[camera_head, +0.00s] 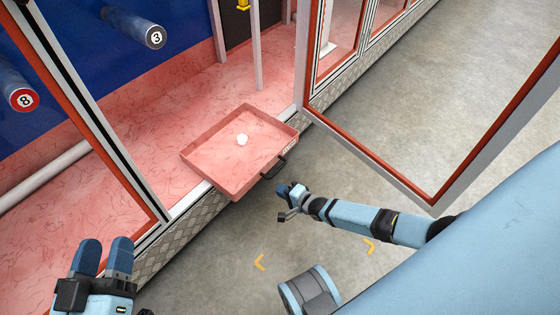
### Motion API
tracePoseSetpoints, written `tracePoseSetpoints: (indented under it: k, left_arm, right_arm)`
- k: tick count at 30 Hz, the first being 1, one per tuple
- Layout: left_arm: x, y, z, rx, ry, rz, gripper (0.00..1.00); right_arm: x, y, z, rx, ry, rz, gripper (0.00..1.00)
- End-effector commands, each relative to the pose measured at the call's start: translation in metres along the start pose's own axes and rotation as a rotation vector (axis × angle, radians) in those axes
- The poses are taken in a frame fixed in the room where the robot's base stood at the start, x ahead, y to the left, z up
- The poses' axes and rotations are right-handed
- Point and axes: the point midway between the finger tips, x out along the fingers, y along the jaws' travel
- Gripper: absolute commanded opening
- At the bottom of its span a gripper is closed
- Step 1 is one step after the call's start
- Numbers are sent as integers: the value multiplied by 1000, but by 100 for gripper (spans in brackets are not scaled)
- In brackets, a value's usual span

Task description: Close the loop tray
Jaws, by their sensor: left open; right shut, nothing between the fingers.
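The loop tray (215,172) is a shallow pink-red open box, pulled partly out over the sill of the cabinet. A small white object (242,139) lies in it. Its dark handle (274,169) is on the front side, facing the aisle. My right gripper (284,190) is shut and empty, a little below and in front of the handle, apart from it as far as I can tell. My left gripper (103,256) is open and empty at the lower left, near the cabinet's edge and well away from the tray.
A red-framed glass door (420,190) stands open to the right of the tray, above my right arm. Cabinet frame posts (110,150) rise at left. The grey floor (210,270) before the tray is clear.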

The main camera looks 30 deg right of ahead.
Motion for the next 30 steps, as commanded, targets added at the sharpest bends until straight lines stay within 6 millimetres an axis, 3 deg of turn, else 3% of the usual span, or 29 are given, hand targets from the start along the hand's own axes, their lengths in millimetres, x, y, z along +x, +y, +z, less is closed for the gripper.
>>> tracePoseSetpoints:
  k: [1,6,12,18,30]
  left_arm:
    - [0,-2,12,0,-21,2,51]
    - [-1,-6,37,-2,-103,10,51]
    - [-3,-9,59,-4,-185,20,51]
    - [-2,-11,62,21,-191,24,51]
    - [-1,-12,62,27,-190,25,51]
  right_arm:
    - [15,4,1,-1,-1,-3,0]
    - [52,4,1,-1,0,-2,0]
    - [86,-3,0,-2,-1,-3,0]
    - [103,-10,1,-3,-1,-1,0]
    - [105,-12,1,-2,-1,0,0]
